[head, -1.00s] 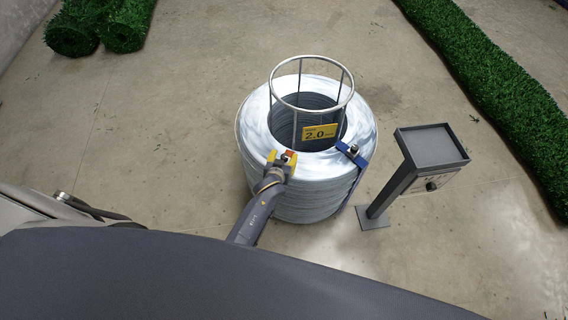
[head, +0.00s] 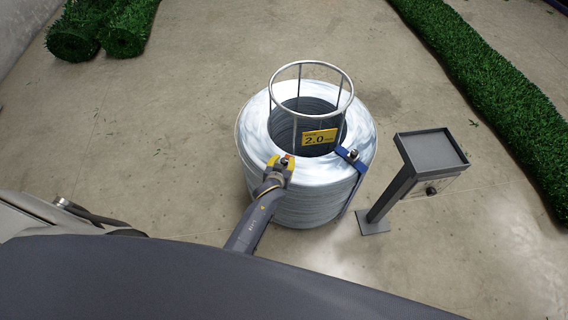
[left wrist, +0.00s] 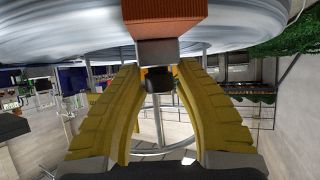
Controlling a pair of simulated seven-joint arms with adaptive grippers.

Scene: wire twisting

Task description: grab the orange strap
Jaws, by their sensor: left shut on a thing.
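The orange strap (left wrist: 165,12) runs over the edge of the wire coil in the left wrist view, with a grey metal piece and a dark buckle (left wrist: 158,80) below it. In the head view my left gripper (head: 281,163) is at the near rim of the coil (head: 305,205). Its yellow fingers mostly cover the strap there. In the left wrist view the fingers (left wrist: 157,75) close from both sides on the dark buckle of the strap. My right gripper is in neither view.
A blue strap (head: 351,158) crosses the coil's right side. A wire-frame basket (head: 312,88) and a yellow "2.0" label (head: 320,137) stand at its core. A grey pedestal (head: 432,150) stands to the right. Green turf rolls (head: 490,90) lie farther off on open concrete floor.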

